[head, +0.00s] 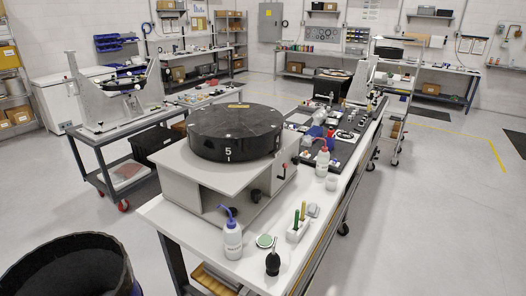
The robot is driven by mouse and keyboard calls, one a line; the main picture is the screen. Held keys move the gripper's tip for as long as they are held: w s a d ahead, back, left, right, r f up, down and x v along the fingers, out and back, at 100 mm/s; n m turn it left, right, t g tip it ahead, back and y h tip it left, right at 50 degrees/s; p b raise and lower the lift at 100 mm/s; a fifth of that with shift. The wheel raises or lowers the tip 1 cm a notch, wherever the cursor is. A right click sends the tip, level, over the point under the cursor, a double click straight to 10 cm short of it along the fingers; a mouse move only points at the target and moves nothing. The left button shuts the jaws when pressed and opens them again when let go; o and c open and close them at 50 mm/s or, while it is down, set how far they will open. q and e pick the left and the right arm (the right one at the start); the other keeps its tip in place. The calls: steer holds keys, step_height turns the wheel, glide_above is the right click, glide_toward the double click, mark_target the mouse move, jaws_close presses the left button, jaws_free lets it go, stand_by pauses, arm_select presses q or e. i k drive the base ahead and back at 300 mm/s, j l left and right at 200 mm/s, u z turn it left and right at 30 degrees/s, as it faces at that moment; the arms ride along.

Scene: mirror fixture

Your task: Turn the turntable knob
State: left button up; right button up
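A large black round turntable (235,133) with a white "5" on its side sits on a light grey box-like base (196,176) on the near workbench. A small black knob (256,196) shows at the base's front, below the overhanging top plate. A small lever with a red tip (284,166) stands at the base's right side. I cannot tell which of these is the turntable knob. A brass-coloured plate lies on top of the turntable. Neither of my grippers is in view.
A blue-capped wash bottle (232,238), a black bulb blower (272,263) and a small holder with green and yellow handles (298,228) stand on the bench (190,229) in front. A black bin (70,270) is at the lower left. A cart (110,143) stands behind left.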

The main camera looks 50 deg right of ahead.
mark_target(297, 160)
steer(key=k+l+u, duration=0.1)
steer(key=l, duration=0.35)
steer(key=k+l, duration=0.2)
steer(key=l, duration=0.25)
steer(key=k+l+u, duration=0.15)
steer(key=l, duration=0.3)
steer(key=k+l+u, duration=0.1)
steer(key=l, duration=0.35)
steer(key=k+l+u, duration=0.1)
steer(key=k+l, duration=0.4)
steer(key=l, duration=0.3)
steer(key=k+l+u, duration=0.15)
steer(key=l, duration=0.3)
steer(key=k, duration=0.05)
